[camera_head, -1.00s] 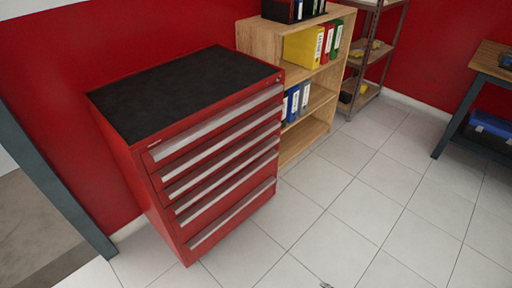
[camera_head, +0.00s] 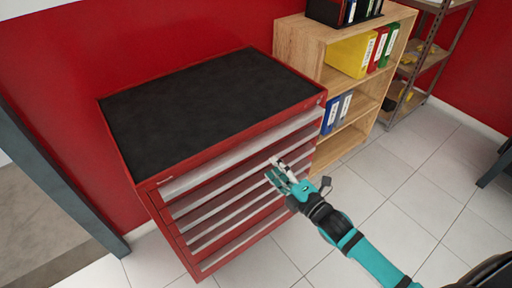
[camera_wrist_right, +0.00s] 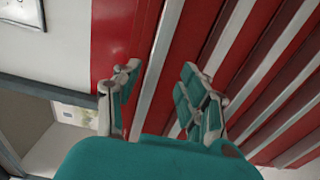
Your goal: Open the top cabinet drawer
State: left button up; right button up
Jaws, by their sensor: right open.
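The red cabinet (camera_head: 150,205) with a black top stands against the red wall. Its front has several drawers with long silver handle strips. The top drawer's handle strip (camera_head: 225,163) runs just below the top edge, and the drawers look shut. My right gripper (camera_head: 274,168) is in front of the upper drawers, near the middle of the front. In the right wrist view my right gripper (camera_wrist_right: 158,85) is open, its two fingers apart with a silver strip (camera_wrist_right: 160,72) running between them. I cannot tell whether it touches the strip. My left gripper is not in view.
A wooden shelf (camera_head: 312,42) with binders stands right of the cabinet. A metal rack (camera_head: 425,50) is farther right. The tiled floor (camera_head: 380,210) in front is mostly clear. A dark frame (camera_head: 60,185) stands at the left.

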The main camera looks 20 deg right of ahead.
aim_at(256, 151)
jog(key=x, duration=0.8)
jog(key=shift+w+p, duration=0.2)
jog(key=shift+p, duration=0.2)
jog(key=shift+w+a+f, duration=0.1)
jog(key=shift+w+a, duration=0.1)
jog(key=shift+w, duration=0.35)
jog(key=c, duration=0.8)
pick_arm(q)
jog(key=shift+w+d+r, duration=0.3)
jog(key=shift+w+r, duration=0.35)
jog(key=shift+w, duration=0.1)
pick_arm(e)
jog(key=shift+f, duration=0.15)
grip_shut()
jog(key=shift+s, duration=0.1)
